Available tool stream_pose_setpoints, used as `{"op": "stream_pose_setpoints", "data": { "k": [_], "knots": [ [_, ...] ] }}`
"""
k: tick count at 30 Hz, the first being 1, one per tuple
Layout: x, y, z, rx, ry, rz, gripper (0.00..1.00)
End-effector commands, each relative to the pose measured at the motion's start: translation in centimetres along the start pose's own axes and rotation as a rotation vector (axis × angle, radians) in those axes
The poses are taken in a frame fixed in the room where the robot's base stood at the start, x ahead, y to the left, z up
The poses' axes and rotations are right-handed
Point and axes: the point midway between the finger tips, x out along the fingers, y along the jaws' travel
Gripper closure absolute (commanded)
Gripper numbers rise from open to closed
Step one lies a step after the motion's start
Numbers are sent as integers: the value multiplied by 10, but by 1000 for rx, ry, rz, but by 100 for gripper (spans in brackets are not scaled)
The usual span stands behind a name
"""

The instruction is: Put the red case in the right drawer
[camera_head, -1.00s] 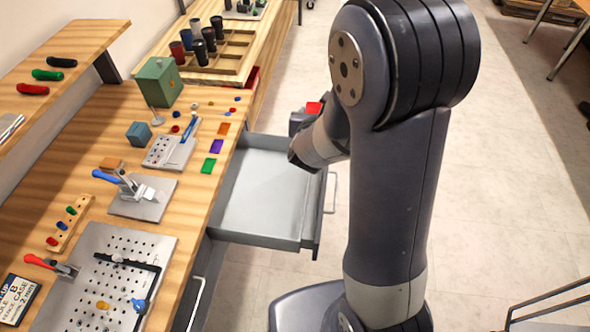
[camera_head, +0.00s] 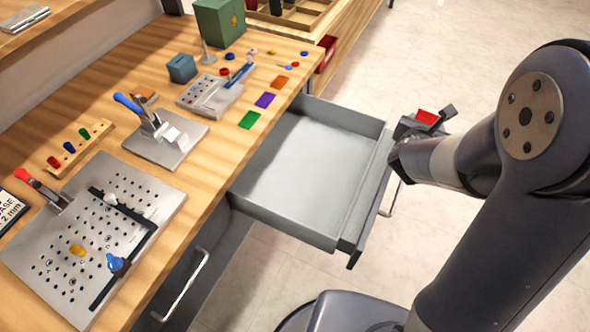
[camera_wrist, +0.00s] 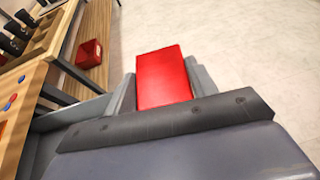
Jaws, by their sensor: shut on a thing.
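The red case (camera_head: 427,117) is held in my gripper (camera_head: 424,122), which is shut on it. In the wrist view the case (camera_wrist: 163,77) shows as a flat red block between the two grey fingers of my gripper (camera_wrist: 164,88). An open, empty grey drawer (camera_head: 300,180) sticks out from the workbench. My gripper is outside the drawer, just beyond its right front edge. The underside of the case is hidden.
The workbench (camera_head: 60,115) carries a perforated plate (camera_head: 130,190), clamps, a green box (camera_head: 219,22) and coloured tiles. A red bin (camera_head: 326,52) is beyond the drawer. A closed drawer handle (camera_head: 182,287) is nearer. Floor at right is clear.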

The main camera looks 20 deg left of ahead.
Motion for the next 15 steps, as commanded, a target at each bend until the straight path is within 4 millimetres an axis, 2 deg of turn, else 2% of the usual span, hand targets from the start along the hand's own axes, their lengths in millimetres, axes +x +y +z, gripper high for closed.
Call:
{"op": "stream_pose_setpoints", "data": {
  "k": [1, 3, 9, 15],
  "knots": [
    [8, 23, -29, -15, -4, 43, 69],
    [7, 49, -43, -38, -4, 95, 69],
    [-7, 123, -78, -100, -3, 246, 69],
    [-29, 180, -104, -151, -4, 375, 69]
  ]
}}
